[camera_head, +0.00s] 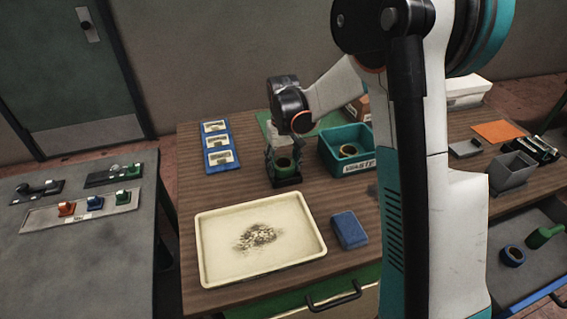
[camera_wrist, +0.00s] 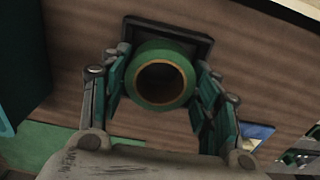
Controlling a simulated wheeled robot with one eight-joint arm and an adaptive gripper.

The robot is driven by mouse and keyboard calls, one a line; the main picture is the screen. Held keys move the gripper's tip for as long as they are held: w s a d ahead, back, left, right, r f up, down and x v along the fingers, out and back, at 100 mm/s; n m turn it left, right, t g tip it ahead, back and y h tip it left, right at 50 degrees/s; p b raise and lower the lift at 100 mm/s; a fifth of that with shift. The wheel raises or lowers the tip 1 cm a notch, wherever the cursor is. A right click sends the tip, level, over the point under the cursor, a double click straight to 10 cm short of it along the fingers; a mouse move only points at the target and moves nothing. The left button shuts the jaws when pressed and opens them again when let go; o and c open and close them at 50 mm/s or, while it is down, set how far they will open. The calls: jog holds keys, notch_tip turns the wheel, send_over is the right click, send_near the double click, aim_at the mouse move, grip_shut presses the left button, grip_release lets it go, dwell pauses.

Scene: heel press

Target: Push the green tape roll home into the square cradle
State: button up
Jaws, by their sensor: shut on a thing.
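The green tape roll (camera_wrist: 160,101) is a thick ring with a tan inner rim. It also shows in the head view (camera_head: 284,170), between my gripper's fingers. My gripper (camera_wrist: 158,68) is shut on the roll, with a finger on each side; it points down in the head view (camera_head: 282,153). The dark square cradle (camera_wrist: 186,34) shows behind the roll in the wrist view, and its front edge (camera_head: 288,183) shows below the roll in the head view. The roll overlaps the cradle and hides most of its inside. I cannot tell how deep the roll sits.
A teal waste bin (camera_head: 335,157) holding a ring stands just right of the cradle. A cream tray (camera_head: 215,270) with debris and a blue block (camera_head: 348,230) lie in front. A blue card strip (camera_head: 217,146) lies left. Bare wood lies between.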

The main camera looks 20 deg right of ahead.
jog(key=shift+f, duration=0.1)
dwell(0.7)
jog(key=o, duration=1.2)
jog(key=shift+c, duration=0.2)
jog(key=o, duration=0.5)
jog(key=shift+r+p, duration=2.1)
jog(key=shift+r, duration=1.45)
